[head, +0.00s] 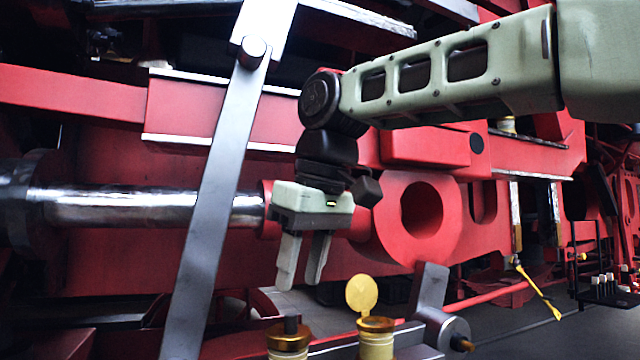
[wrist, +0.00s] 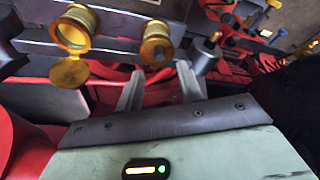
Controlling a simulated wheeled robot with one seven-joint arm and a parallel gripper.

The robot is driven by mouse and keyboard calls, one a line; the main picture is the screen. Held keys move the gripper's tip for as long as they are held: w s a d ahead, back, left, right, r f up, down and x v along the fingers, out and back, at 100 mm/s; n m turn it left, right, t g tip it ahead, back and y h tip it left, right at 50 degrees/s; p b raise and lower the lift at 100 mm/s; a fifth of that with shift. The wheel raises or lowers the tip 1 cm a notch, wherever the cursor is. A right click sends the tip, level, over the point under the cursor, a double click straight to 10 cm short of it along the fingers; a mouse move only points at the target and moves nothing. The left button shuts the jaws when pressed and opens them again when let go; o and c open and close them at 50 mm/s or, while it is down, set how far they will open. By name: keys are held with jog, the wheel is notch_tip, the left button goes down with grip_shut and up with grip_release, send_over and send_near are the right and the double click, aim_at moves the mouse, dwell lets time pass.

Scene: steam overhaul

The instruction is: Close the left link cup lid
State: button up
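A brass oil cup (head: 376,340) stands at the bottom of the head view, with its round yellow lid (head: 361,294) standing up open. In the wrist view the same cup (wrist: 76,28) is at the upper left, its mouth uncovered and its lid (wrist: 70,73) swung out on the near side. A second brass cup (head: 289,343) stands left of it in the head view; it also shows in the wrist view (wrist: 156,46). The pictures do not tell which is the left link cup. My gripper (head: 300,280) points down, empty, fingers apart, above and left of the open lid, not touching it.
A grey slanted rod (head: 215,190) stands left of my gripper. A red link with a round hole (head: 405,218) is behind and right of it. A grey lever (head: 430,292) with a pin rises right of the open cup.

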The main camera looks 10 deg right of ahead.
jog(key=p+v, duration=0.1)
jog(key=v, duration=1)
jog(key=shift+r, duration=0.3)
jog(key=shift+f, duration=0.1)
jog(key=s+f+g, duration=0.1)
jog(key=s+f, duration=0.2)
jog(key=f, duration=0.9)
jog(key=s+f+g, duration=0.1)
jog(key=s+f, duration=0.3)
jog(key=f, duration=0.7)
jog(key=s+d+f, duration=0.4)
jog(key=s+f, duration=0.2)
jog(key=f, duration=0.2)
jog(key=s+d+f+h, duration=0.1)
jog(key=s+d+f, duration=0.3)
jog(key=s+f, duration=0.3)
notch_tip(320, 180, down, 2)
jog(key=shift+d+f+m+h, duration=0.25)
jog(key=shift+d+m+h, duration=0.05)
jog(key=shift+d+m, duration=0.1)
